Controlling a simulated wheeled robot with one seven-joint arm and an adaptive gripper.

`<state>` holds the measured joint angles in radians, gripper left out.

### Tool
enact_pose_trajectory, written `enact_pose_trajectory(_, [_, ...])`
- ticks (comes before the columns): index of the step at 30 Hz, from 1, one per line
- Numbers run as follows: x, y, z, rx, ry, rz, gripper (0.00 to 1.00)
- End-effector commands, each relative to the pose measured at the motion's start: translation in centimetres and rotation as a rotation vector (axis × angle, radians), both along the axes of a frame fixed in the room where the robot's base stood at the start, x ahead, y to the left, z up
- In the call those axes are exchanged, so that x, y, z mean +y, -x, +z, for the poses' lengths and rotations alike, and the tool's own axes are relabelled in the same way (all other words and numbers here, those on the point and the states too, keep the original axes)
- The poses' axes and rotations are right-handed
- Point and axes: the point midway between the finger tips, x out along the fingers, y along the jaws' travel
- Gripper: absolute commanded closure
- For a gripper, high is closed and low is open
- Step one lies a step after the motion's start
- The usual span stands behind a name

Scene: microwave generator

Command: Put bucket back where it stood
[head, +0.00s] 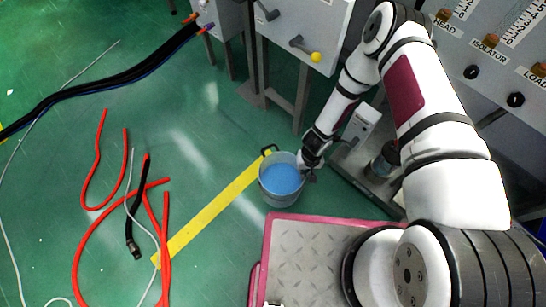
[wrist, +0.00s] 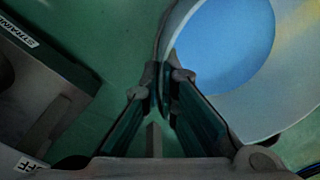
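The grey bucket (head: 266,190) with blue contents shows near the middle of the head view, upright, beside the end of the yellow floor line. My gripper (head: 308,170) is at the bucket's right side. In the wrist view the fingertips of my gripper (wrist: 164,78) are close together with the rim of the bucket (wrist: 172,30) between them. The blue surface (wrist: 225,40) fills the upper right there. I cannot tell whether the bucket's bottom touches the floor.
Red hoses (head: 98,218) and a black hose lie on the green floor at left. Grey cabinets (head: 300,25) on legs stand at the back. Equipment with a grey base (head: 365,168) is right of the bucket. Open floor lies left of the bucket.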

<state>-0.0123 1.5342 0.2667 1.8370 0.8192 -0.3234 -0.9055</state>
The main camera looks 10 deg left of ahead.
Motion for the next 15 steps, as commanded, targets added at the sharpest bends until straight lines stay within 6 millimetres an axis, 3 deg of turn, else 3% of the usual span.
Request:
enact_pose_trajectory(7, [0.9,-0.2,-0.8,-0.004,0.000,-0.012,1.00])
enact_pose_trajectory(15, [2.0,-4.5,-1.3,-0.007,0.000,-0.007,1.00])
